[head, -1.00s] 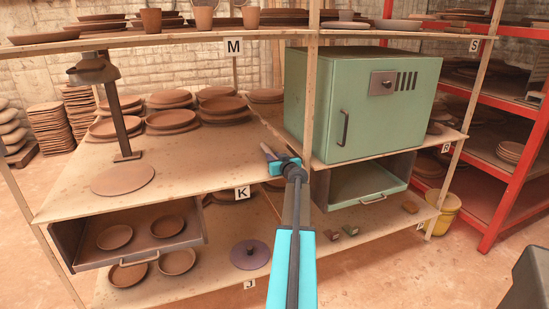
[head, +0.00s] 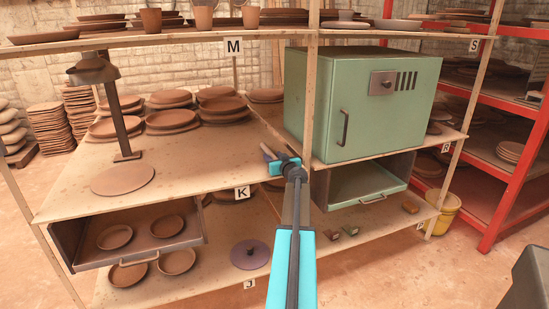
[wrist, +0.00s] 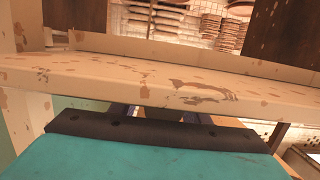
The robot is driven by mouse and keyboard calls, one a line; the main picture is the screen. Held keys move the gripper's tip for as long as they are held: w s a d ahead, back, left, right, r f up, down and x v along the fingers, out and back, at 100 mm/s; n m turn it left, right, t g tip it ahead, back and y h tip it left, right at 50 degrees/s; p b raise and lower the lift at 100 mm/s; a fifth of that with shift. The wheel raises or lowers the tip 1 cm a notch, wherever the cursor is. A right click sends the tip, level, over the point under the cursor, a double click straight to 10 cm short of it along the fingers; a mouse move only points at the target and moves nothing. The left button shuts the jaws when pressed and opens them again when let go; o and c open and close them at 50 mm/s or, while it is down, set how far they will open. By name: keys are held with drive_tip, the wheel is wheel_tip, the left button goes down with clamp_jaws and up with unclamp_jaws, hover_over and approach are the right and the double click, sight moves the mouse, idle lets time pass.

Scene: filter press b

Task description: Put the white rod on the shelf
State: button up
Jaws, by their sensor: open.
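I cannot make out a white rod in either view. The shelf is a wooden rack with several boards; its middle board (head: 195,165), with label K, holds stacked brown plates and a lamp. My gripper (head: 267,152) is at the inner right part of this board, near the central post, open with nothing visible in it. In the wrist view, a pale, stained board edge (wrist: 150,82) crosses close in front of the gripper's teal body. Only small parts of the fingers (wrist: 160,114) show below that edge; their tips are hidden.
A green cabinet (head: 365,105) stands right of the central post (head: 310,100). An open drawer (head: 150,250) with plates juts out at lower left. The lamp (head: 95,72) stands at left. A red rack (head: 510,190) and yellow bucket (head: 445,213) are at right.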

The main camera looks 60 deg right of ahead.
drive_tip(key=shift+s+a, duration=0.2)
drive_tip(key=shift+s, duration=0.05)
drive_tip(key=shift+b+v, duration=1.1)
drive_tip(key=shift+v, duration=4.6)
